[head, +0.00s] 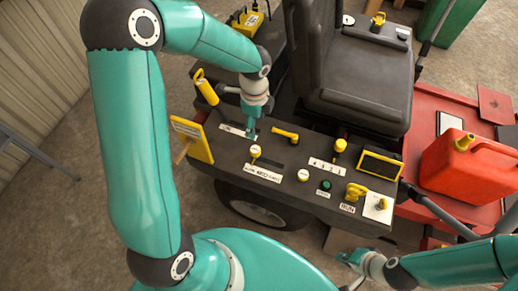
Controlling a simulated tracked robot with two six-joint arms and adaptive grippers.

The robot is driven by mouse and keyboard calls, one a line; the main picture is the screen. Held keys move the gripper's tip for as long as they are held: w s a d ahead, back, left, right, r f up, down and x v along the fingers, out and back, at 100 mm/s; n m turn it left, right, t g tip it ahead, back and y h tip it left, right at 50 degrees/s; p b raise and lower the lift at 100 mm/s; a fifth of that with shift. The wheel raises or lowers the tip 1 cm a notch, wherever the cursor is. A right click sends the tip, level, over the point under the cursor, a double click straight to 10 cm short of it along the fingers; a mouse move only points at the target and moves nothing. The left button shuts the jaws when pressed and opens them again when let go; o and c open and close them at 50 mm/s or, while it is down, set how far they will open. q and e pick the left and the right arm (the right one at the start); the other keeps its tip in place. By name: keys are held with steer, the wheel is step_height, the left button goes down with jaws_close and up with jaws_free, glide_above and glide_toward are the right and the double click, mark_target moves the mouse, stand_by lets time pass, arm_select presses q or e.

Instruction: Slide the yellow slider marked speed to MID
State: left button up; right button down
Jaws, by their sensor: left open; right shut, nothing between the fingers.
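A yellow slider (255,152) with a pale cap stands on the dark control panel (225,150), near the left end of a dark slot. The writing on its cap is too small to read. A white label strip (262,173) lies in front of the slot; its middle word looks like MID. The slider is left of that middle word. My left gripper (250,134) points down just behind the slider, open and apparently empty; contact cannot be told. My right gripper (345,257) is shut and empty, low at the right, away from the panel.
A yellow lever (207,91) and a yellow plate (193,140) stand at the panel's left. A yellow handle (285,134), knob (340,146), key-like switch (356,191) and framed display (380,165) occupy the rest. A black seat (355,85) rises behind; a red can (463,165) is right.

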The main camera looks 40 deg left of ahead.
mark_target(256, 148)
arm_select(q)
step_height(256, 148, down, 14)
steer(key=shift+f+b, duration=0.25)
steer(key=shift+b, duration=0.3)
steer(key=shift+c, duration=0.3)
jaws_close()
